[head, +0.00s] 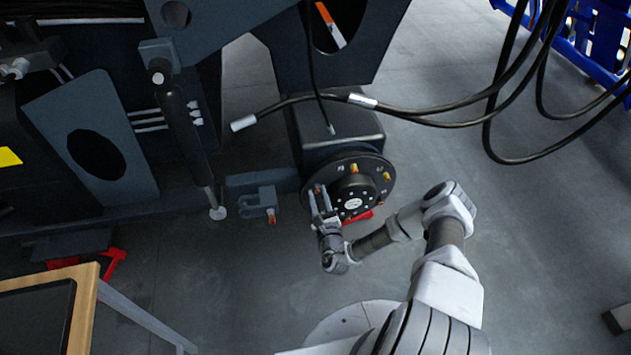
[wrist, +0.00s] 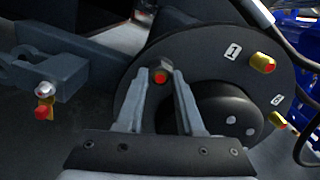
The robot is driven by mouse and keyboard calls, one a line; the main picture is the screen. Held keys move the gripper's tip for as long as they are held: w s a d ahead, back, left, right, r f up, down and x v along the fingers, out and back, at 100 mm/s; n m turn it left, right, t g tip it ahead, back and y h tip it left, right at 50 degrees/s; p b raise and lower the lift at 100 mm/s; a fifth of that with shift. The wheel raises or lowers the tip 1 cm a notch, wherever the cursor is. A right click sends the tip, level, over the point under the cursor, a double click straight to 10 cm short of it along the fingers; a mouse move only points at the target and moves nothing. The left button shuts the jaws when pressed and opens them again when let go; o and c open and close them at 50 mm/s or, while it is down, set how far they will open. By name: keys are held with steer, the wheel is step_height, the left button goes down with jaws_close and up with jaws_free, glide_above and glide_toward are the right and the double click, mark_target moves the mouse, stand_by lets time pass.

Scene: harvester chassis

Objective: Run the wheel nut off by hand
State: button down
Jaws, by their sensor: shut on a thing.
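The wheel hub (head: 374,172) is a round black disc on the dark chassis, with a raised centre and several brass-yellow studs or nuts around its face. It fills the right of the wrist view (wrist: 207,62), where yellow pieces stand beside the labels 1 (wrist: 263,63) and 6 (wrist: 277,119). My gripper (head: 317,191) is at the disc's left edge. In the wrist view its two fingers (wrist: 160,82) are on either side of a wheel nut (wrist: 161,77) with a red-orange end, and are shut on it. The nut's base and threads are hidden.
A bracket with a red-tipped yellow fitting (head: 271,214) stands left of the hub. Black hoses (head: 440,122) hang above and right. A red object (head: 357,217) lies under the hub. A wood-edged table (head: 84,310) is at lower left.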

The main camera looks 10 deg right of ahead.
steer(key=n+p, duration=0.1)
steer(key=n, duration=0.2)
steer(key=n+p, duration=0.2)
steer(key=n, duration=0.1)
steer(key=shift+s+r, duration=0.15)
steer(key=shift+s, duration=0.05)
steer(key=n+p, duration=0.2)
steer(key=n, duration=0.3)
steer(key=shift+s+p, duration=0.1)
steer(key=shift+p, duration=0.25)
steer(key=n+p, duration=0.1)
steer(key=n, duration=0.4)
steer(key=shift+f+n+p, duration=0.2)
steer(key=shift+n+p, duration=0.15)
steer(key=shift+n, duration=0.05)
steer(key=n+p, duration=0.1)
steer(key=n, duration=0.2)
steer(key=shift+s+n, duration=0.1)
steer(key=shift+n, duration=0.3)
steer(key=shift+d+f+n, duration=0.1)
steer(key=shift+f+n, duration=0.05)
steer(key=shift+n, duration=0.95)
steer(key=c, duration=0.7)
jaws_free()
steer(key=shift+o, duration=1.2)
steer(key=shift+r, duration=0.2)
steer(key=shift+c, duration=1.1)
